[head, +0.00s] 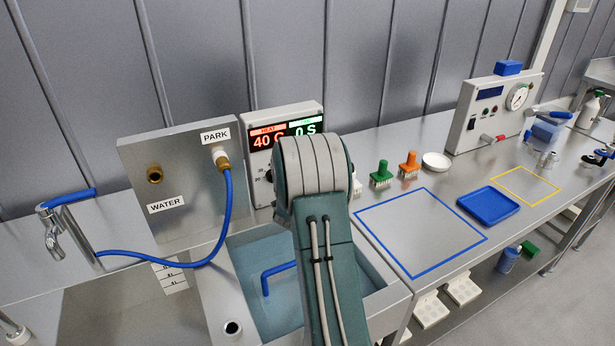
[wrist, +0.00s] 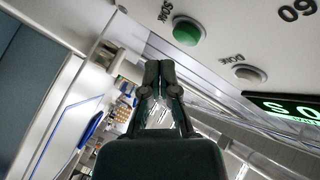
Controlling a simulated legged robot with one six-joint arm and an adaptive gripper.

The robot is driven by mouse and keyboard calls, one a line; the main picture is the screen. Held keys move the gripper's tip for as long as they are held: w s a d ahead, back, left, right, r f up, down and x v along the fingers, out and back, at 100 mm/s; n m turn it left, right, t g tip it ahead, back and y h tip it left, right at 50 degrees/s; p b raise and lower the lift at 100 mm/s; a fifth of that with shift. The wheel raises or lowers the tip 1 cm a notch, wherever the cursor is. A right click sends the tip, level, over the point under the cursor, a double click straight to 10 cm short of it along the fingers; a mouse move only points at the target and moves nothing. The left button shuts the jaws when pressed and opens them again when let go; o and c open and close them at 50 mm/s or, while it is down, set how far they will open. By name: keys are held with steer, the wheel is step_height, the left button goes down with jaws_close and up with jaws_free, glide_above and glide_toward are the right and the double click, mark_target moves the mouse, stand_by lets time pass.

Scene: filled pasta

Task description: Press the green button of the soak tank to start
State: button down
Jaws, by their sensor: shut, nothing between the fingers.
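The soak tank's control box (head: 285,118) stands behind the tank, with a red "40 C" display and a green "0 S" display. My arm hides much of its front in the head view. In the wrist view the green button (wrist: 187,31) sits on the pale panel, beside lettering that seems to read "SOAK". A grey button (wrist: 249,74) marked "DONE" is to its right. My gripper (wrist: 159,66) is shut and empty, its fingertips below and left of the green button in the picture. I see no contact with the button. The gripper is hidden in the head view.
The soak tank (head: 373,299) holds water. A steel panel (head: 200,185) with "WATER" and "PARK" ports and a blue hose (head: 229,205) is at the left. Green (head: 382,174) and orange (head: 409,165) brushes, a white dish (head: 436,161) and a blue tray (head: 489,206) are right.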

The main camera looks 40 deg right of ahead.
steer(key=shift+w+d, duration=0.3)
steer(key=shift+w, duration=0.25)
steer(key=shift+w, duration=0.1)
stand_by(1.0)
steer(key=shift+w+r, duration=0.1)
steer(key=shift+w, duration=0.15)
steer(key=shift+w+d, duration=0.2)
steer(key=shift+w, duration=0.2)
stand_by(0.7)
steer(key=shift+s, duration=0.1)
steer(key=shift+s+a, duration=0.25)
steer(key=shift+s, duration=0.45)
steer(key=s, duration=0.1)
steer(key=s+a, duration=0.1)
steer(key=s, duration=0.2)
steer(key=shift+s+a, duration=0.3)
steer(key=shift+s, duration=0.1)
